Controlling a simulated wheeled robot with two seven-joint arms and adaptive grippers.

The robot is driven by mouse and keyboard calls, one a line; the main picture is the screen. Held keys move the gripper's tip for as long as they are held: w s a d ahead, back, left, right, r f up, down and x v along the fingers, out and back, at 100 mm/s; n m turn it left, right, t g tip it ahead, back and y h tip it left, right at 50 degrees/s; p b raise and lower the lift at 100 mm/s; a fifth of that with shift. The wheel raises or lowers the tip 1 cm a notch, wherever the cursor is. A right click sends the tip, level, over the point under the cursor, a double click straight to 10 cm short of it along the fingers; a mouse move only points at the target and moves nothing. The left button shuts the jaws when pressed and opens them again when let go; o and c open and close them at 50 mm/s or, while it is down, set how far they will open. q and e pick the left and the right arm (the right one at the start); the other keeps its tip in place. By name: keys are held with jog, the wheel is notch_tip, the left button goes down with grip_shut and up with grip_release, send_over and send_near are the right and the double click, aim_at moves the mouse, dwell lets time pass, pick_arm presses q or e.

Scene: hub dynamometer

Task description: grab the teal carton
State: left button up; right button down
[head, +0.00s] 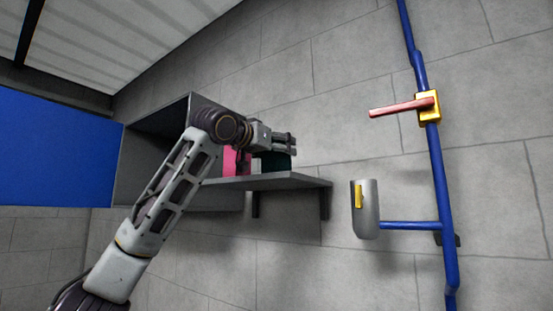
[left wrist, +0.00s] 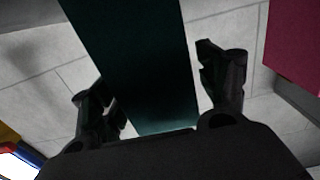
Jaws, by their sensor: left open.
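The teal carton (head: 273,162) stands on a grey wall shelf (head: 290,181) in the head view, partly hidden behind my left gripper (head: 290,142). In the left wrist view the dark teal carton (left wrist: 140,60) fills the middle and reaches down between the two fingers of my left gripper (left wrist: 160,92). The fingers are open, one on each side of the carton. I cannot tell whether either finger touches it. My right gripper is not in view.
A pink box (head: 236,161) stands just left of the carton; it also shows in the left wrist view (left wrist: 295,45). A grey open cabinet (head: 150,160) is at the shelf's left. A blue pipe (head: 436,170) with a red lever (head: 398,107) and metal cup (head: 367,215) is at right.

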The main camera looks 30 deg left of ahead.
pick_arm(q)
jog(key=shift+c, duration=0.4)
jog(key=c, duration=1.1)
jog(key=shift+r, duration=0.1)
jog(key=shift+r, duration=4.9)
